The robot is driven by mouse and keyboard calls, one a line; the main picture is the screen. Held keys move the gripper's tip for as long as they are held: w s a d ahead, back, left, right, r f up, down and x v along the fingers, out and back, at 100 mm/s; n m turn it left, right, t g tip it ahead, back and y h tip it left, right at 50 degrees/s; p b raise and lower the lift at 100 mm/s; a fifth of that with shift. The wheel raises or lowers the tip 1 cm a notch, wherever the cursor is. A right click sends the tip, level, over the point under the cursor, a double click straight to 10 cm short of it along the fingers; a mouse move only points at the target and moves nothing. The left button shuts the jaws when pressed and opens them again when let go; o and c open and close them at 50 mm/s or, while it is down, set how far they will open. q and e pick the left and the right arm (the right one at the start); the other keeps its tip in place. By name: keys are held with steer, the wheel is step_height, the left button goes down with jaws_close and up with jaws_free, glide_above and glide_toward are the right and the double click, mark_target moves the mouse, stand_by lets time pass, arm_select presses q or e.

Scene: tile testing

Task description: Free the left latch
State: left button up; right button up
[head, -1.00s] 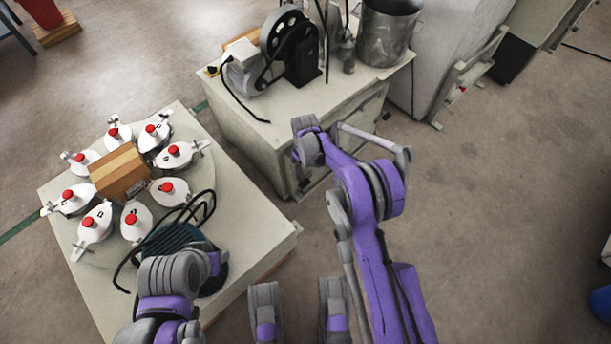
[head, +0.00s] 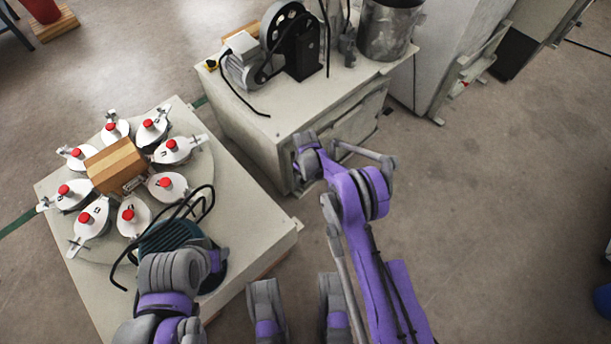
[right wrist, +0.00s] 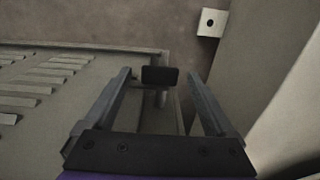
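In the right wrist view a small black latch plate (right wrist: 160,75) on a short pale stem stands out beside the louvred cabinet panel. I cannot tell whether it is the left latch. My right gripper (right wrist: 160,82) is open, and the black plate shows between its two fingertips with a gap on each side. I cannot tell how deep the plate lies between them. In the head view my right arm reaches to the front of the pale cabinet (head: 240,135), and its gripper is hidden there. My left arm is at the lower left, with no gripper fingers visible.
A motor (head: 245,60) and metal bucket (head: 388,30) stand on the cabinet. A white square plate with a dark hole (right wrist: 211,22) shows beyond the latch.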

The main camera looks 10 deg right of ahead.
steer(key=c, duration=1.3)
steer(key=shift+c, duration=0.2)
steer(key=shift+a, duration=0.1)
steer(key=shift+s+a+t+h, duration=0.1)
steer(key=shift+a+t+h, duration=0.05)
steer(key=shift+t+h, duration=0.35)
steer(key=shift+s+a+t+h, duration=0.1)
steer(key=shift+t+h, duration=0.2)
steer(key=shift+h, duration=0.3)
steer(key=shift+s+a+f+t+h, duration=0.1)
steer(key=shift+a+t+h, duration=0.1)
steer(key=shift+t+h, duration=0.5)
steer(key=shift+s+a+t+h, duration=0.15)
steer(key=shift+t+h, duration=0.25)
steer(key=shift+h, duration=0.5)
steer(key=o, duration=1.4)
